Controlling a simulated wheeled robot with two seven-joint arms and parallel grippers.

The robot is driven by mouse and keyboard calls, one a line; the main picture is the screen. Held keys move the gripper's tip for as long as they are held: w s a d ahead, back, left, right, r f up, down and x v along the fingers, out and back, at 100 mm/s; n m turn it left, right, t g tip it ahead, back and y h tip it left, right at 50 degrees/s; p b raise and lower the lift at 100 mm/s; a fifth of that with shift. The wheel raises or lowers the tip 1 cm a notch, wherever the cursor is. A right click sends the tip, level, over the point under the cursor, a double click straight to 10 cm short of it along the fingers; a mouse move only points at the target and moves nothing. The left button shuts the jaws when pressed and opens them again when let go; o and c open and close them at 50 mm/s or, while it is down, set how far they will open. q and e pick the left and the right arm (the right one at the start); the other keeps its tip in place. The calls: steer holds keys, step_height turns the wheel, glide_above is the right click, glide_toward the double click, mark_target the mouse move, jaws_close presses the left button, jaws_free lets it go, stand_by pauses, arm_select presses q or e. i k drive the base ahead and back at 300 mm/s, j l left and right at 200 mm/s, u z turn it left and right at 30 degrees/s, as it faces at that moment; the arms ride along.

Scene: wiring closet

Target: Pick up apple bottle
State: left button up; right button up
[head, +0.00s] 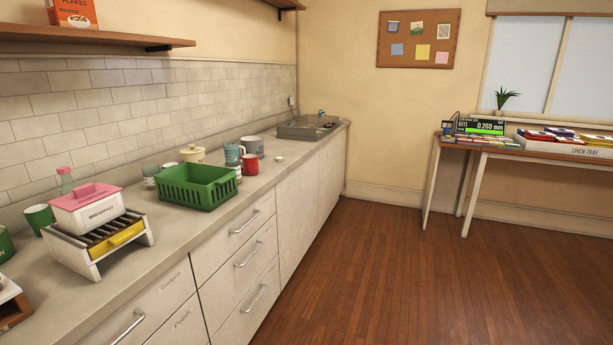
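A clear greenish bottle (66,181) with a pink cap stands on the counter at the left, near the tiled wall. Its lower part is hidden behind a white pot with a pink lid. I cannot read a label on it, so I cannot tell whether it is the apple bottle. Neither of my grippers is in the head view.
The white pot (89,213) sits on a slatted rack (71,256). A green cup (39,217), a green basket (196,198), several mugs and a sink (309,127) line the counter (168,232). A table (474,153) stands at the right. The wooden floor (390,275) is clear.

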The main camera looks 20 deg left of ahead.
mark_target(232, 160)
steer(key=i, duration=0.75)
steer(key=i+u, duration=0.15)
steer(key=i, duration=0.65)
steer(key=l, duration=0.1)
